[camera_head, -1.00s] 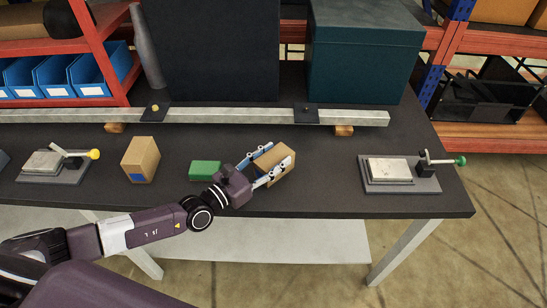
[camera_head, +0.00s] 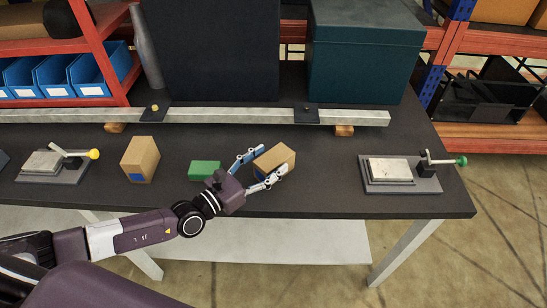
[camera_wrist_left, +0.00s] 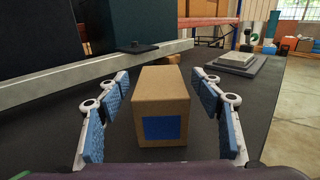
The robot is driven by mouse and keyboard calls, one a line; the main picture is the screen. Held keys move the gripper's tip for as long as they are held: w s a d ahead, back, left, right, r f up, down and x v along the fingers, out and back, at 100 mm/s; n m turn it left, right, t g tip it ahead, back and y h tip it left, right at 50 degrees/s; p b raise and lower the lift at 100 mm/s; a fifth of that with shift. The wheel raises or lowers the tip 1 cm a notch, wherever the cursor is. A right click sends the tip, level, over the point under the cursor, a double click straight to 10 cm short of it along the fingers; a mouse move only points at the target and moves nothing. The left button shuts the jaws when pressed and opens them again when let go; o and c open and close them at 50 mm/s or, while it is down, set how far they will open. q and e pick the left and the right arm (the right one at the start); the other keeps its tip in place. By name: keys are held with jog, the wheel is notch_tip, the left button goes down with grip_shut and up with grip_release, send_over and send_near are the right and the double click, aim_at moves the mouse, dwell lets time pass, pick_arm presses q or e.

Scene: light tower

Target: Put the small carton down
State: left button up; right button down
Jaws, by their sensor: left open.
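The small carton (camera_head: 275,160) is a brown cardboard box on the dark table, right of the green block. In the left wrist view the carton (camera_wrist_left: 162,100) stands between the fingers, with a blue patch on its near face. My left gripper (camera_head: 268,163) is open, its blue-padded fingers behind and in front of the carton's left end. The wrist view shows gaps between the finger pads and both carton sides. My right gripper is not in view.
Another brown carton (camera_head: 140,159) and a green block (camera_head: 204,170) stand to the left. A clamp fixture with a green knob (camera_head: 400,174) is at the right, another with a yellow knob (camera_head: 55,165) at the left. A metal rail (camera_head: 220,116) runs behind.

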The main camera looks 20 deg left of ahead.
pick_arm(q)
jog(key=b+v, duration=0.1)
jog(key=v, duration=0.7)
jog(key=shift+s+a+b, duration=0.1)
jog(key=shift+s+b, duration=0.15)
jog(key=shift+b, duration=0.15)
jog(key=shift+s+a+r, duration=0.1)
jog(key=shift+s+a, duration=0.2)
jog(key=shift+s, duration=0.25)
